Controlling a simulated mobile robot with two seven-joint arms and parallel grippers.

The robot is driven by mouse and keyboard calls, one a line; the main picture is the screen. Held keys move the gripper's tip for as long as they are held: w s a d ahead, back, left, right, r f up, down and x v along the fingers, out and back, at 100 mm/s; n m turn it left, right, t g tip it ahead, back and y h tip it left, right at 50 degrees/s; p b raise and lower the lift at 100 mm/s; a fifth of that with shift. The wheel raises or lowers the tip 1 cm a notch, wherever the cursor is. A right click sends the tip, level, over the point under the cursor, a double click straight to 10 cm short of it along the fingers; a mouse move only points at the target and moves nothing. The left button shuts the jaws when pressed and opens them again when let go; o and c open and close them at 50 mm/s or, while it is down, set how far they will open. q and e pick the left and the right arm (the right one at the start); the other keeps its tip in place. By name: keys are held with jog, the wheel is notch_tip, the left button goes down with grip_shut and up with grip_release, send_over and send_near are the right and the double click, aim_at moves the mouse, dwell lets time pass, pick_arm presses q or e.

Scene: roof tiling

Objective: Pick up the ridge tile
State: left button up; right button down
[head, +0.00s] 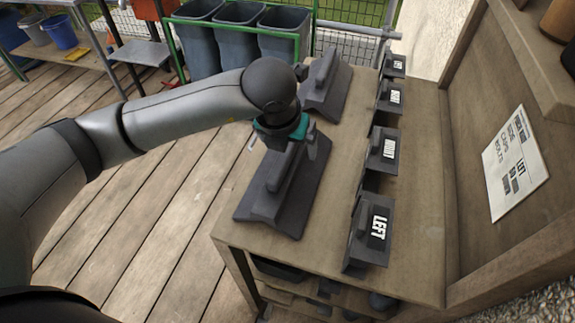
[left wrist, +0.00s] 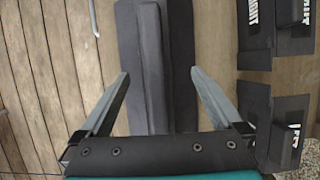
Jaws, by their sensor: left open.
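A dark grey ridge tile (head: 285,195) with a raised bar along its top lies on the near left part of the wooden bench. My left gripper (head: 300,148) is over its far half. In the left wrist view the open fingers of the left gripper (left wrist: 160,75) are on either side of the raised bar of the ridge tile (left wrist: 152,65), with nothing held. I cannot tell how high the fingertips are above the tile. A second similar dark tile (head: 326,88) lies farther back on the bench. My right gripper is not in view.
Several dark labelled pieces, one marked LEFT (head: 370,235), stand in a row to the right on the bench (head: 420,200). A back panel with a paper sign (head: 516,163) rises at the right. Bins (head: 235,40) stand beyond the bench.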

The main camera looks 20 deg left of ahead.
pick_arm(q)
jog(key=x, duration=0.3)
jog(key=b+x, duration=0.1)
jog(key=x, duration=0.1)
jog(key=shift+s+a+f, duration=0.1)
jog(key=shift+a, duration=0.2)
jog(key=shift+c, duration=0.2)
jog(key=c, duration=0.9)
jog(key=shift+s, duration=0.15)
grip_shut()
jog(key=shift+f, duration=0.1)
